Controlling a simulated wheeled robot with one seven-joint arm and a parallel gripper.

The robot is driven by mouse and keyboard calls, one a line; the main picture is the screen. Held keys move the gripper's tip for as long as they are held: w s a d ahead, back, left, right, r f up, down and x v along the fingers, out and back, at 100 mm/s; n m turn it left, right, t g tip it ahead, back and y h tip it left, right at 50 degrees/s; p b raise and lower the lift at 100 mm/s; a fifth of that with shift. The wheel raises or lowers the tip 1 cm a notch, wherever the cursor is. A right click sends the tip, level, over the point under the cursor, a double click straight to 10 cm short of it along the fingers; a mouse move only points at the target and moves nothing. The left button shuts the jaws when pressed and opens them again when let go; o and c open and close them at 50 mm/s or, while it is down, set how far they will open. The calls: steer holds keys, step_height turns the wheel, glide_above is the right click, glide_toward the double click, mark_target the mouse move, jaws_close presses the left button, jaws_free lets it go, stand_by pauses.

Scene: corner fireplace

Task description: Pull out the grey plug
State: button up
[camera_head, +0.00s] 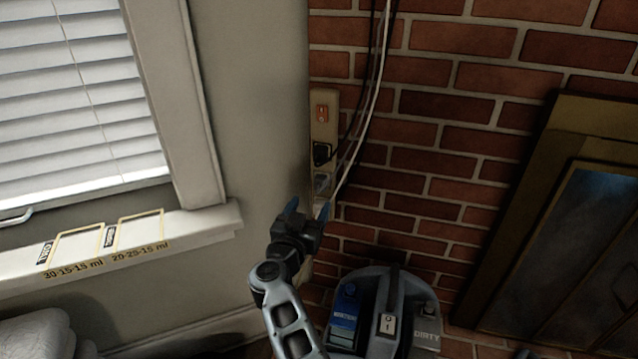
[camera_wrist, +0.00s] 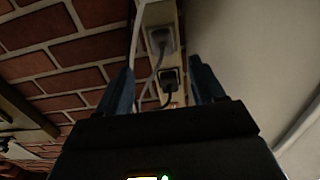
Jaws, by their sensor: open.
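The grey plug (camera_head: 323,183) sits in the lower part of a beige power strip (camera_head: 320,132) on the wall corner. It also shows in the wrist view (camera_wrist: 161,41), with a pale cable beside it. A black plug (camera_head: 322,152) sits just above it in the head view and below it in the wrist view (camera_wrist: 170,77). My gripper (camera_head: 308,208) is open, its blue fingers apart with nothing held. In the head view its fingertips are just below the grey plug. In the wrist view the black plug shows between the fingers, and the grey plug lies beyond them.
Black and white cables (camera_head: 368,110) run up the brick wall (camera_head: 440,105) beside the strip. A red switch (camera_head: 322,113) is near the strip's top. A window sill (camera_head: 200,225) is at left, a fireplace frame (camera_head: 535,190) at right. A grey-blue device (camera_head: 385,300) stands below.

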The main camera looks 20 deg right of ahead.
mark_target(319, 186)
steer(key=shift+w+a, duration=0.1)
steer(key=shift+a, duration=0.1)
steer(key=b+x, duration=0.5)
steer(key=x, duration=0.2)
steer(key=shift+d, duration=0.1)
steer(key=shift+b+x, duration=0.3)
steer(key=shift+x, duration=0.7)
steer(key=shift+p, duration=0.85)
stand_by(0.5)
jaws_close()
stand_by(0.8)
